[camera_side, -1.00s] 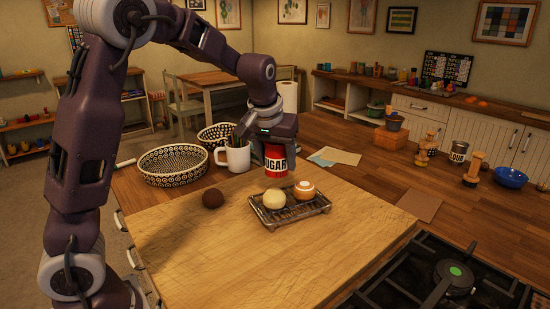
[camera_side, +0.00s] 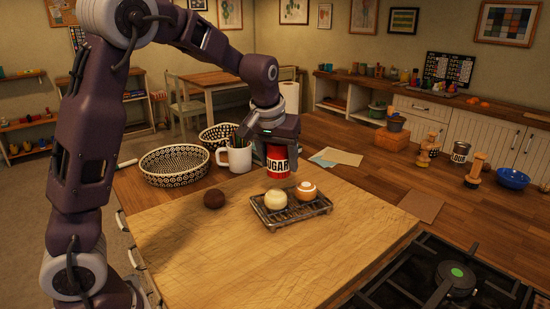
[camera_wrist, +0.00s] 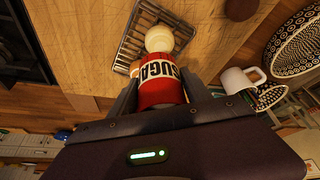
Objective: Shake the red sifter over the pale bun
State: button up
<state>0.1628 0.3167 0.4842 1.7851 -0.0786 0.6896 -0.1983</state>
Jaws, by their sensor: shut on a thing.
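The red sifter (camera_side: 277,162), a can with a white band lettered "SUGAR", is held in my gripper (camera_side: 277,143). In the wrist view the sifter (camera_wrist: 160,88) sits between the two fingers. It hangs upright just behind the wire rack (camera_side: 291,212) in the side view. The pale bun (camera_side: 275,200) rests on the rack's left part and also shows in the wrist view (camera_wrist: 160,38), just beyond the sifter's end. An orange-brown bun with a white swirl (camera_side: 306,191) sits to its right on the rack. I cannot tell whether any sugar lies on the pale bun.
A dark brown ball (camera_side: 214,199) lies on the wooden board (camera_side: 225,260) left of the rack. A stove with a pan (camera_side: 450,285) is at front right. The board's front is clear.

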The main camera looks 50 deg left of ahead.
jog(key=shift+s+a, duration=0.15)
jog(key=shift+a, duration=0.8)
dwell(1.2)
dwell(1.1)
jog(key=s+d+f+m, duration=0.1)
jog(key=d+f+m, duration=0.1)
jog(key=d, duration=0.3)
jog(key=s+d+f+m+h, duration=0.1)
jog(key=s+d+f+m, duration=0.1)
jog(key=d+f, duration=0.2)
jog(key=s+d+f+m+h, duration=0.1)
jog(key=s+d+f+m, duration=0.1)
jog(key=d, duration=0.5)
jog(key=shift+s+d+f+t, duration=0.1)
jog(key=shift+d+f+t, duration=0.15)
jog(key=shift+f, duration=0.25)
jog(key=shift+a, duration=0.1)
dwell(0.9)
